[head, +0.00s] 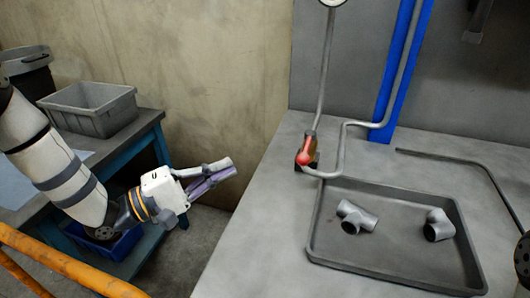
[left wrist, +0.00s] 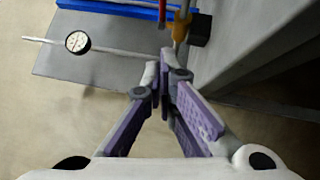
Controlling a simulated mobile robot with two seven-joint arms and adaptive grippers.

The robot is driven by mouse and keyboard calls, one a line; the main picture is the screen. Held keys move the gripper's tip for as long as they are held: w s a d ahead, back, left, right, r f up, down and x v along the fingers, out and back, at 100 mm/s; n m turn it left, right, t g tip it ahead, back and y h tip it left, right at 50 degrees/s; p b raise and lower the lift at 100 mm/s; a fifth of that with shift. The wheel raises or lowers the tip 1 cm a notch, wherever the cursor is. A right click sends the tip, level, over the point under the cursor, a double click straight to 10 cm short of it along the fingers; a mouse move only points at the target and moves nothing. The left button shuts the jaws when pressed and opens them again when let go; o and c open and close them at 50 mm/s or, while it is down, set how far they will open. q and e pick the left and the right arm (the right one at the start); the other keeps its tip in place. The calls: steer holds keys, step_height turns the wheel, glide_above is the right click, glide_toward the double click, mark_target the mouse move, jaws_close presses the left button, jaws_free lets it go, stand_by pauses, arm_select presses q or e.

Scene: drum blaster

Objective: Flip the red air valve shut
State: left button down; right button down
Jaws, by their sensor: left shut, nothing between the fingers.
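The red air valve (head: 304,157) sits on a grey pipe at the back left of the grey bench. Its red handle and brass body show in the head view; I cannot tell its exact handle position. In the left wrist view the red handle (left wrist: 162,12) and yellowish brass body (left wrist: 181,27) are at the top, beyond the fingertips. My left gripper (head: 232,166) is shut and empty, left of the valve and apart from it, pointing right towards the bench. It also shows in the left wrist view (left wrist: 163,72).
A dark tray (head: 388,264) with two metal pipe fittings lies on the bench, right of the valve. A bent pipe (head: 340,150) and blue post (head: 400,75) stand behind. A pressure gauge (left wrist: 77,42) is nearby. A grey crate (head: 92,108) and orange rail (head: 60,262) are at left.

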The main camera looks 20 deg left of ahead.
arm_select(q)
glide_toward(306, 139)
steer(key=shift+w+a+f, duration=0.1)
steer(key=shift+w+a, duration=0.2)
steer(key=shift+w, duration=0.3)
steer(key=shift+w+a+f, duration=0.1)
steer(key=shift+w+a, duration=0.2)
steer(key=shift+w, duration=0.25)
steer(key=d, duration=0.2)
steer(key=d+r, duration=0.1)
steer(key=shift+w+d, duration=0.25)
steer(key=shift+d, duration=0.4)
arm_select(e)
steer(key=shift+w+r, duration=0.15)
steer(key=shift+w, duration=0.05)
